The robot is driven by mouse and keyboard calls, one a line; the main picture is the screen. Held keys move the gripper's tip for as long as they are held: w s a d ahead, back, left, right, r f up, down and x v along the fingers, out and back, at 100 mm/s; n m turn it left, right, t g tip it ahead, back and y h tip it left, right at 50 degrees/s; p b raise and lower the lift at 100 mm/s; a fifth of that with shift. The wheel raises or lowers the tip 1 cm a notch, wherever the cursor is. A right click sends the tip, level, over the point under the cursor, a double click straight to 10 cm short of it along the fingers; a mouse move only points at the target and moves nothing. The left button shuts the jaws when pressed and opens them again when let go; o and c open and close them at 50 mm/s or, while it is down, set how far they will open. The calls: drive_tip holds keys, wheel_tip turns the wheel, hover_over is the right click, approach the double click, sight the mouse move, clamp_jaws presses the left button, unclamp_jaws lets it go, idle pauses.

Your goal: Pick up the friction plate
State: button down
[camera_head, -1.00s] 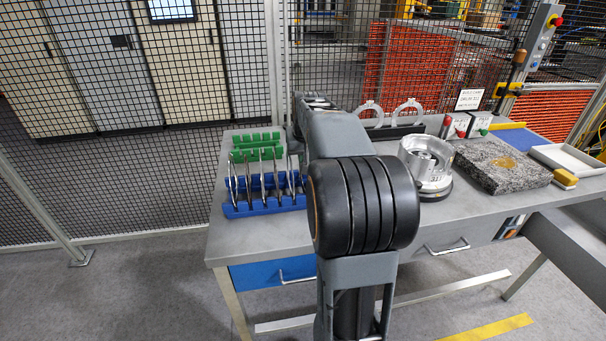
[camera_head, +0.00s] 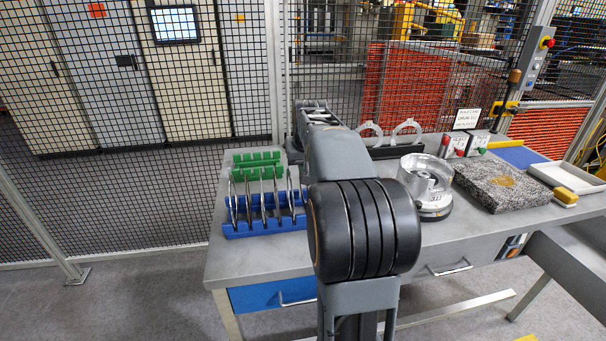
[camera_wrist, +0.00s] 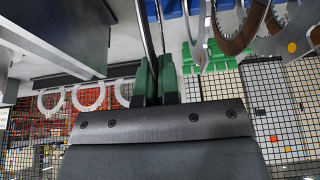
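In the wrist view my gripper (camera_wrist: 155,82) has its two dark green fingertips close together. The thin edge of a friction plate (camera_wrist: 148,30) runs up from between them; its face is not visible. The fingers look shut on this plate. In the head view several thin round plates (camera_head: 262,200) stand upright in the blue rack (camera_head: 265,229), and my arm hides the gripper. The wrist view also shows neighbouring plates with brown lining (camera_wrist: 238,38) to the right, apart from the fingers.
A green rack (camera_head: 257,158) stands behind the blue one. Mesh fencing (camera_head: 180,185) closes the back.

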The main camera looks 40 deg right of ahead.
drive_tip(key=s+d+r, duration=0.2)
drive_tip(key=s+r, duration=0.8)
drive_tip(key=s, duration=0.3)
drive_tip(key=shift+s+d, duration=0.3)
drive_tip(key=shift+s, duration=0.1)
drive_tip(key=shift+a, duration=0.1)
